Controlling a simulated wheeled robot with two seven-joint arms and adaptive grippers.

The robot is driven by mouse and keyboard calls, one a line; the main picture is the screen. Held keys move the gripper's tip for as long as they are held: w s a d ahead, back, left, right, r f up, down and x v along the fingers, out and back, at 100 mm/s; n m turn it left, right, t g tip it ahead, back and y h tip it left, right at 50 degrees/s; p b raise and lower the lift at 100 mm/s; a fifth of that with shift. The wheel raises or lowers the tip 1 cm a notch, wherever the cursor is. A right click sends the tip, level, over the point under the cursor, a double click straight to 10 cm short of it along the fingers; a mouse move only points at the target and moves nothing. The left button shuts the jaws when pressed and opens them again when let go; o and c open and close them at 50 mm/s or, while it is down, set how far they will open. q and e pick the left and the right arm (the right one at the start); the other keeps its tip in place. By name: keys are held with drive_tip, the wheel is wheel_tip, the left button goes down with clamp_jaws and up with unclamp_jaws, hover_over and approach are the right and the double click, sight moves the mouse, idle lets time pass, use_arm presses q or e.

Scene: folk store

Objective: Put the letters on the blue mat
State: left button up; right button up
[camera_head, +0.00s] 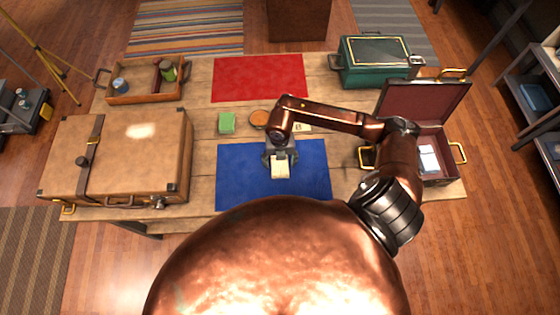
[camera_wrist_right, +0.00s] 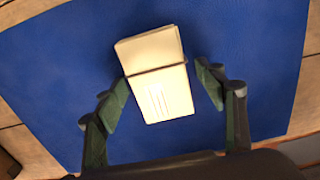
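The blue mat (camera_head: 235,180) lies flat on the wooden table near its front edge. Cream letters (camera_head: 280,170), at least two overlapping, are over the mat's middle; they also show in the right wrist view (camera_wrist_right: 160,90). They look to be lying on the mat. My right gripper (camera_head: 280,158) is above them. In the right wrist view its fingers (camera_wrist_right: 162,82) stand on both sides of the letters, apart, with blue showing between each finger and the letters. My left gripper is not in view.
A green block (camera_head: 227,122) and a round orange-brown item (camera_head: 259,118) sit behind the mat. A red mat (camera_head: 258,78) lies farther back. A closed brown suitcase (camera_head: 120,150) is left; an open case (camera_head: 437,175) with pale-blue papers is right. A wooden tray (camera_head: 145,97) and green box (camera_head: 374,65) stand behind.

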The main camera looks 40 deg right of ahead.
sight(280, 162)
drive_tip(key=shift+r, duration=0.1)
wheel_tip(280, 162, up, 12)
idle(0.6)
drive_tip(key=shift+s, duration=0.1)
idle(0.4)
